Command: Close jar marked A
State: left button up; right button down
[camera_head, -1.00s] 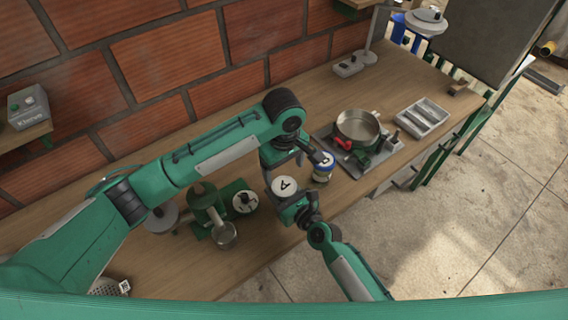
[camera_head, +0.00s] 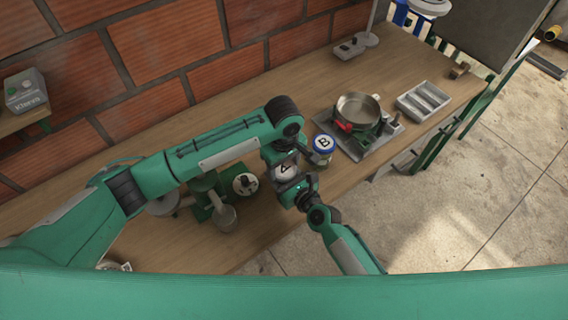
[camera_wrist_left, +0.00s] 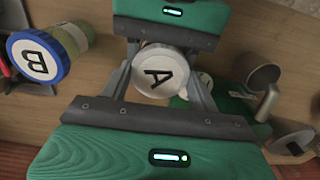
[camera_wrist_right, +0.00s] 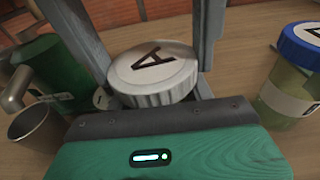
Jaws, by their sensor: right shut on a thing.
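The white ribbed lid marked A (camera_wrist_right: 155,75) shows between the fingers of my right gripper (camera_wrist_right: 145,65) in the right wrist view. The lid also shows in the left wrist view (camera_wrist_left: 160,72), between the fingers of my left gripper (camera_wrist_left: 158,80). My right gripper is shut, with the jar under the lid mostly hidden. The two grippers face each other across the lid, as the head view shows. I cannot tell whether the left fingers touch the lid, or whether it sits fully down on the jar.
A jar with a blue-rimmed lid marked B (camera_head: 323,143) stands close by. A green machine with a metal cup (camera_head: 224,216) stands on the other side. A metal pan (camera_head: 357,110) on a stand and a grey tray (camera_head: 422,101) are farther right on the wooden table.

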pick_arm(q)
jog(key=c, duration=0.3)
jog(key=m, duration=0.6)
jog(key=shift+m, duration=0.3)
jog(key=o, duration=1.1)
jog(key=shift+r, duration=2.3)
jog(key=shift+c, duration=0.4)
